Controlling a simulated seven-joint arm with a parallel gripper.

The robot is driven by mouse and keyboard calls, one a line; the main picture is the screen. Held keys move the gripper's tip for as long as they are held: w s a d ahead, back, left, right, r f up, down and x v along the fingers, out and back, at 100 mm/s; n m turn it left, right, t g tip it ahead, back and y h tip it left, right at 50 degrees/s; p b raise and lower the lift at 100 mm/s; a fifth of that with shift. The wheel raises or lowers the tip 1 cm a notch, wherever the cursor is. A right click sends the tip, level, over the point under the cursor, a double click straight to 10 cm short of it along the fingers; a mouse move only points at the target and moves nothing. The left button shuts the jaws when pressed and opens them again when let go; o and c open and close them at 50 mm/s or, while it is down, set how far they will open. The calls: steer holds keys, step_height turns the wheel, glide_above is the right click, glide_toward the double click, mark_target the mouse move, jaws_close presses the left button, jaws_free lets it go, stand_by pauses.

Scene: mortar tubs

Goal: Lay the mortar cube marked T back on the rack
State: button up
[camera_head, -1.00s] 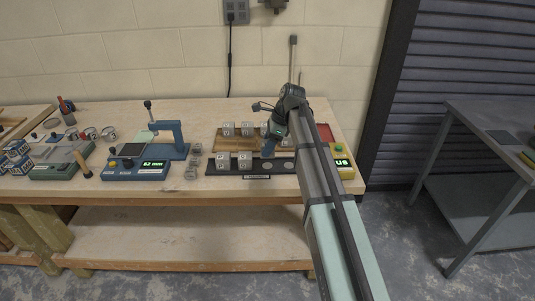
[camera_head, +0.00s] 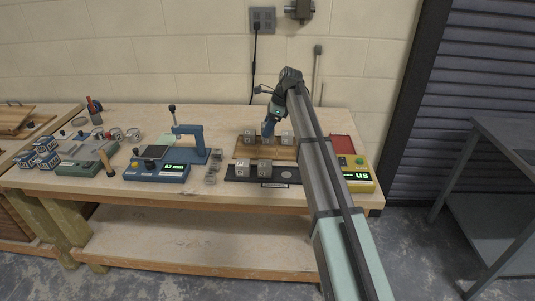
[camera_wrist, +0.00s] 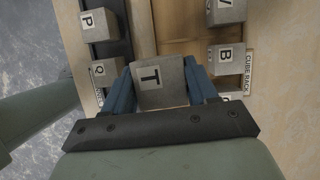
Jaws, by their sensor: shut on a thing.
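My gripper (camera_wrist: 162,95) is shut on the grey cube marked T (camera_wrist: 165,88), its letter facing the wrist camera. In the head view my gripper (camera_head: 268,130) is over the wooden cube rack (camera_head: 262,154), and I cannot make out the held cube there. In the wrist view bare rack wood (camera_wrist: 180,25) shows beyond the held cube. Cubes marked V (camera_wrist: 228,12) and B (camera_wrist: 226,59) stand in a row to its right, with another cube partly hidden below B. Whether the T cube touches the rack cannot be told.
Cubes P (camera_wrist: 98,24) and Q (camera_wrist: 106,73) stand on the dark strip (camera_head: 286,175) in front of the rack. A blue device (camera_head: 158,172) stands to the left, a yellow one (camera_head: 359,181) to the right. Small metal pieces (camera_head: 212,174) lie left of the dark strip.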

steer(key=shift+m, duration=0.3)
steer(key=w+f, duration=0.1)
steer(key=f, duration=0.5)
steer(key=w+f, duration=0.1)
steer(key=f, duration=0.2)
steer(key=shift+w+a+f, duration=0.2)
steer(key=shift+w+f, duration=0.05)
steer(key=shift+w, duration=0.1)
steer(key=shift+f, duration=0.15)
steer(key=o, duration=1)
steer(key=shift+c, duration=0.2)
steer(key=v, duration=1.2)
steer(key=shift+s, duration=0.2)
